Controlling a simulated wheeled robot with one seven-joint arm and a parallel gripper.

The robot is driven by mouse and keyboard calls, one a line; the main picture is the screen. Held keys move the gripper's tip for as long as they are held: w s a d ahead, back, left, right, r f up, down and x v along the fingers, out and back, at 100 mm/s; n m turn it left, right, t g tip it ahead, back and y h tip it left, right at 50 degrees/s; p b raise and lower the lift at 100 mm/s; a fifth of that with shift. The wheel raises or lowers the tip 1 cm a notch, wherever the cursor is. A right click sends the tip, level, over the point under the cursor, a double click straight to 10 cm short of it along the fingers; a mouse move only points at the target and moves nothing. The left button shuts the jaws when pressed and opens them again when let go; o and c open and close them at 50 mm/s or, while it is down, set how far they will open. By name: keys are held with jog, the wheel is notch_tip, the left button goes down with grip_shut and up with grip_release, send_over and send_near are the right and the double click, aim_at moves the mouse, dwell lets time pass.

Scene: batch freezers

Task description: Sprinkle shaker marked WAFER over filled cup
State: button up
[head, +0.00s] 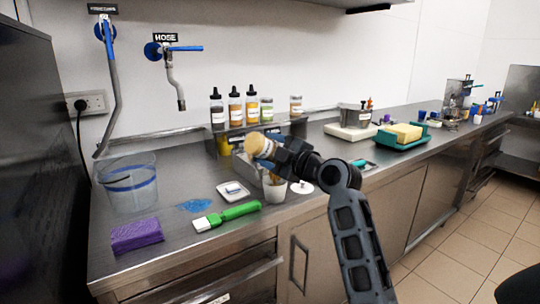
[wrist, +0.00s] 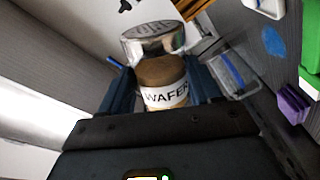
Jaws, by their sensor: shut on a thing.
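My gripper (head: 276,151) is shut on the WAFER shaker (head: 260,146), which is held tilted in the air above the counter. In the wrist view the shaker (wrist: 164,82) sits between the jaws, its WAFER label facing the camera, with brown contents and a silvery lid. A white cup (head: 274,192) stands on the counter below my gripper and a little right of the shaker. Something brown shows at its top, partly hidden by my gripper. I cannot tell whether any topping is falling.
Bottles and jars (head: 235,106) stand on a shelf behind. A yellow block on a green tray (head: 402,137) is farther right.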

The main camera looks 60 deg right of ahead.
jog(key=shift+f+b, duration=0.85)
jog(key=shift+b, duration=0.35)
jog(key=shift+r+p, duration=0.4)
jog(key=shift+r, duration=0.55)
jog(key=shift+f+b, duration=0.95)
jog(key=shift+b, duration=0.2)
jog(key=shift+r, duration=0.1)
jog(key=shift+n+b, duration=1.7)
jog(key=shift+b, duration=1)
jog(key=shift+n+b, duration=0.5)
jog(key=shift+r+n+b, duration=0.55)
jog(key=shift+n+b, duration=0.3)
jog(key=shift+n, duration=0.05)
jog(key=shift+r+n+b, duration=0.5)
jog(key=shift+n+b, duration=0.35)
jog(key=shift+n, duration=0.05)
jog(key=shift+r+n, duration=0.2)
jog(key=shift+n, duration=0.1)
